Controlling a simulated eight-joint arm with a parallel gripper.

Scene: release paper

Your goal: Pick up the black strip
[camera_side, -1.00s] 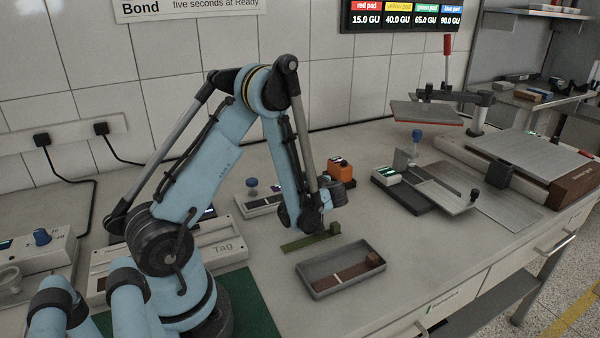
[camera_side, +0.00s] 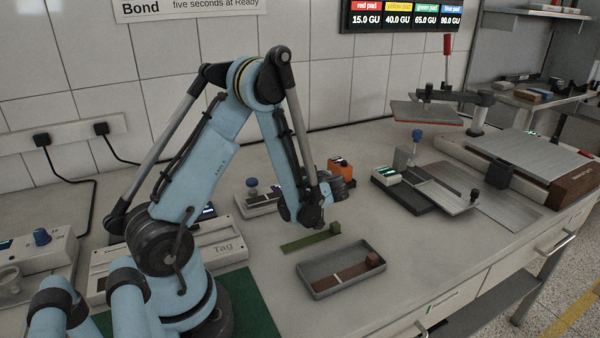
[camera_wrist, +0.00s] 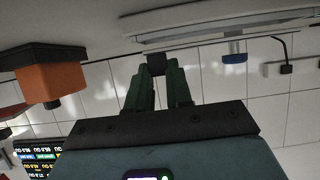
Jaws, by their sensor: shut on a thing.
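My gripper (camera_wrist: 157,72) shows in the wrist view as two green fingers shut on a small dark block, which I take to be the grip block of the black strip (camera_wrist: 156,60). The strip's length is hidden or cannot be made out. In the side view my gripper (camera_side: 343,187) points away to the right, above the bench and in front of the orange box. The held piece is too small and dark to make out there.
A green strip (camera_side: 303,242) with a green block lies on the bench below my arm. A grey tray (camera_side: 314,288) in front holds a reddish-brown strip. An orange box (camera_side: 341,165) stands behind my gripper. A device with green-and-white blocks (camera_side: 387,176) stands to the right.

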